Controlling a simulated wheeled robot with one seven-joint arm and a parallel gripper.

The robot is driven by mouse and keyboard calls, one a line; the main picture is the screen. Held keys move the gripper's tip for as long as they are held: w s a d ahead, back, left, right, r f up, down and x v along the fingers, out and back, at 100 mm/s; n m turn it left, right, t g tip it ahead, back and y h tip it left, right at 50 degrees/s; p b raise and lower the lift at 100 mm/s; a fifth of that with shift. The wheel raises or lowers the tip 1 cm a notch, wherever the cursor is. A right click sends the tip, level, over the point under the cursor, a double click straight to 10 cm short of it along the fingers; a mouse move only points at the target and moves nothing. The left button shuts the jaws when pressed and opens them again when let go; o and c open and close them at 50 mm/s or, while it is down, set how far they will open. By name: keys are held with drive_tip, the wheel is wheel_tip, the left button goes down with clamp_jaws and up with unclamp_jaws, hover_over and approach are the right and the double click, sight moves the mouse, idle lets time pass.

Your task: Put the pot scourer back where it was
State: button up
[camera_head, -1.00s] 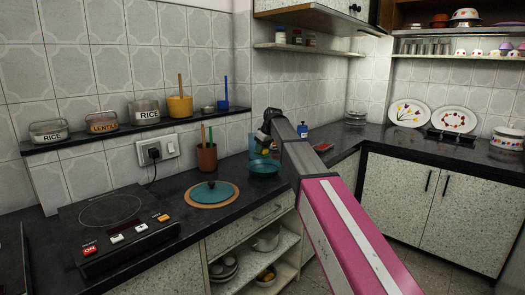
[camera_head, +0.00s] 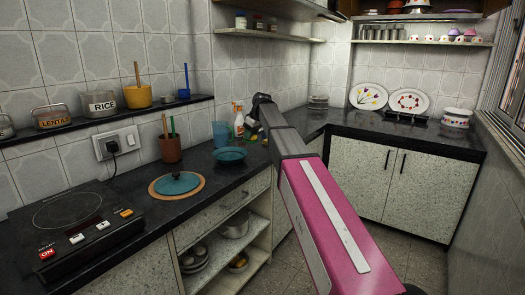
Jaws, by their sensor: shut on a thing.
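My gripper (camera_head: 262,99) shows only as a dark shape at the far end of my pink and grey arm, above the counter near the back corner. It is shut, but its fingertips and the thing between them are hidden behind the arm's end. I cannot make out the pot scourer anywhere on the counter. The dark counter (camera_head: 141,196) runs along the left wall and around the corner.
Near my gripper stand a spray bottle (camera_head: 239,121), a blue tumbler (camera_head: 221,134) and a teal bowl (camera_head: 230,155). Closer are a brown utensil pot (camera_head: 171,149), a teal lid (camera_head: 177,183) and a cooktop (camera_head: 70,222). Decorated plates (camera_head: 367,96) lean at the back.

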drive_tip(key=w+d+f, duration=0.1)
drive_tip(key=d, duration=0.1)
drive_tip(key=w+d+f, duration=0.3)
drive_tip(key=w+d, duration=0.1)
drive_tip(key=shift+d+f, duration=0.15)
drive_tip(key=shift+f, duration=0.25)
drive_tip(key=shift+d+f, duration=0.1)
drive_tip(key=shift+f, duration=1.95)
drive_tip(key=shift+f, duration=0.1)
drive_tip(key=o, duration=1)
drive_tip(key=shift+o, duration=0.2)
drive_tip(key=v, duration=1.2)
drive_tip(key=s+d+f+m+g+h, duration=0.1)
drive_tip(key=s+f+m, duration=0.2)
drive_tip(key=s+f, duration=0.75)
drive_tip(key=s+d+f+m+h, duration=0.1)
drive_tip(key=s+d+f+m, duration=0.15)
drive_tip(key=s+f, duration=0.85)
drive_tip(key=s+d+f+m+g+h, duration=0.1)
drive_tip(key=s+f+m, duration=0.3)
drive_tip(key=s+f, duration=1.2)
drive_tip(key=shift+s+d+f+m+g+h, duration=0.35)
drive_tip(key=shift+s+d+g, duration=0.1)
drive_tip(key=shift+s, duration=0.35)
